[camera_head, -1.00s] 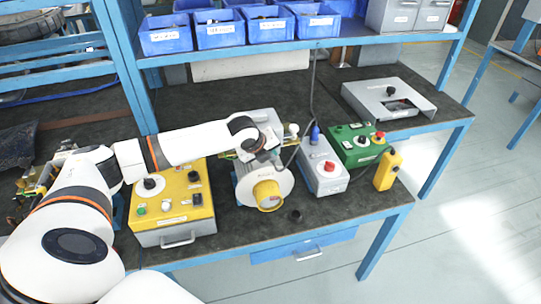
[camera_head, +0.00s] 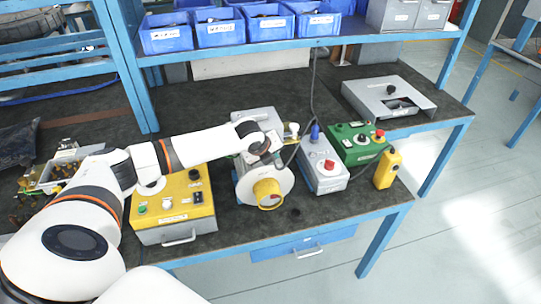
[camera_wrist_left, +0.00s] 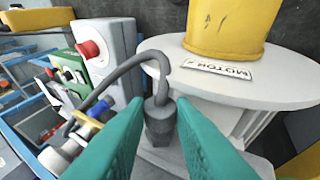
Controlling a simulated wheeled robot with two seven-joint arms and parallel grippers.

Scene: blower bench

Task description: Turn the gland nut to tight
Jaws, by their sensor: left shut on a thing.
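The gland nut (camera_wrist_left: 160,122) is a dark grey fitting at the base of a grey cable (camera_wrist_left: 128,66), beside the round face of the motor (camera_wrist_left: 270,88). In the left wrist view the nut sits between the teal fingers of my left gripper (camera_wrist_left: 156,140), which is shut on it. In the head view the motor (camera_head: 284,186), with its yellow round end (camera_head: 267,193), stands on the bench. My left gripper (camera_head: 266,160) is at the motor's upper side, and the nut is hidden there. The nut's tightness cannot be told. My right gripper is not in view.
A yellow control box (camera_head: 175,210) stands left of the motor. A grey box with a red button (camera_head: 322,172) and a green box (camera_head: 355,146) stand to its right. A small black cap (camera_head: 295,212) lies in front. Blue bins (camera_head: 218,30) line the shelf above.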

